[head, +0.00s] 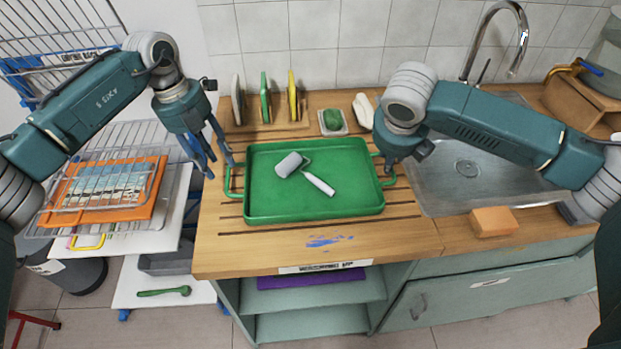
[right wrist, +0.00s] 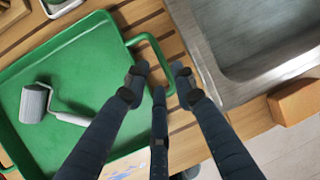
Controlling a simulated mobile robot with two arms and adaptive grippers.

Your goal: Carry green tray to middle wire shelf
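The green tray (head: 262,207) lies on the slatted wooden counter, with a handle loop at each end. A small paint roller (head: 318,183) with a white handle lies in it. My left gripper (head: 219,167) is open beside the tray's left handle, fingers spread and pointing down. My right gripper (head: 390,168) is over the right handle. In the right wrist view its fingers (right wrist: 159,76) are apart around the handle loop (right wrist: 148,40), with nothing clamped. A wire rack (head: 125,137) stands left of the counter; my left arm hides part of it.
An orange tray (head: 150,205) with a picture occupies a lower rack level. Upright boards (head: 264,98), a green sponge in a dish (head: 332,121) stand behind the tray. The sink (head: 462,190) and an orange block (head: 494,221) are at right. The counter front is clear.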

